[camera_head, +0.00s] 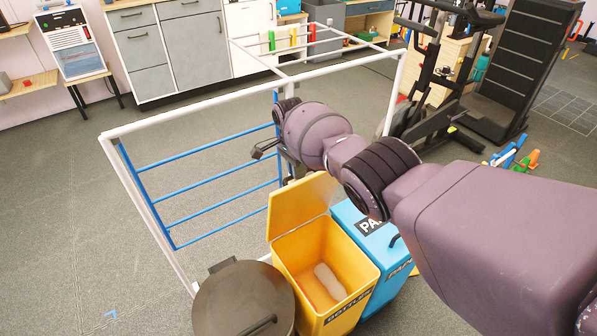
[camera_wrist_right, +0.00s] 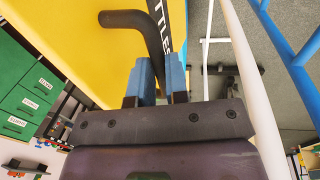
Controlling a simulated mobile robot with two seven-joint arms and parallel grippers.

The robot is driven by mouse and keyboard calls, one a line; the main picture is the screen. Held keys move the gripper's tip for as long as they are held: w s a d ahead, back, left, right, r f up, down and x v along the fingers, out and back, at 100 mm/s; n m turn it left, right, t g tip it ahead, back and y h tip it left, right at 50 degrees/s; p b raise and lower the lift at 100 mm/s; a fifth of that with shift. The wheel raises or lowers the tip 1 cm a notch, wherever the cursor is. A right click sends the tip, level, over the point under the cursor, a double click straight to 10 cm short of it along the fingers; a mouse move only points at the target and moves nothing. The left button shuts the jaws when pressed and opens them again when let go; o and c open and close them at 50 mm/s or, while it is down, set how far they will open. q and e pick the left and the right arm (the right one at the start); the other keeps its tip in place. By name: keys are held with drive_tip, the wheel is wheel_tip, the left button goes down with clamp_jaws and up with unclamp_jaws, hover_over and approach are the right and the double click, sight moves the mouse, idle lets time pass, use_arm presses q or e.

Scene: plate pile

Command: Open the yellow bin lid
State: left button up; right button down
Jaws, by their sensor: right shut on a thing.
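The yellow bin (camera_head: 348,262) stands in the lower middle of the head view, labelled BOTTLES on its front rim. Its yellow lid (camera_head: 300,205) is raised steeply at the back, so the inside shows. A pale, pinkish object (camera_head: 330,282) lies in the bin. In the right wrist view, the blue-padded fingers of my right gripper (camera_wrist_right: 159,80) are shut on the dark bent handle (camera_wrist_right: 140,20) of the yellow lid (camera_wrist_right: 70,40). In the head view, the fingertips and handle are hidden behind the lid. My left gripper is not in view.
A blue bin (camera_head: 372,245) stands right of the yellow bin, its lid down. A dark round bin (camera_head: 243,300) stands to its left. A white frame with blue bars (camera_head: 205,190) is close behind. Exercise equipment (camera_head: 440,80) stands at the back right. Floor at left is clear.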

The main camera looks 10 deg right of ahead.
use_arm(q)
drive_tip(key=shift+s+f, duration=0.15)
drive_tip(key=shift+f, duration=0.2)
use_arm(e)
drive_tip(key=shift+s+f, duration=0.25)
drive_tip(key=shift+f, duration=0.3)
drive_tip(key=shift+s+f, duration=0.2)
drive_tip(key=shift+f, duration=0.35)
drive_tip(key=c, duration=1.4)
unclamp_jaws()
drive_tip(key=shift+o, duration=1.4)
drive_tip(key=shift+w, duration=0.25)
drive_tip(key=shift+r, duration=0.5)
drive_tip(key=shift+w+r, duration=0.2)
drive_tip(key=shift+r, duration=0.1)
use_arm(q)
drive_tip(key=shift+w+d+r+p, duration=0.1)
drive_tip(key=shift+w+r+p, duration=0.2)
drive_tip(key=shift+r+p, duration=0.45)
use_arm(e)
wheel_tip(320, 180, up, 10)
drive_tip(key=w, duration=0.1)
drive_tip(key=shift+w+a, duration=0.3)
drive_tip(key=shift+a, duration=0.05)
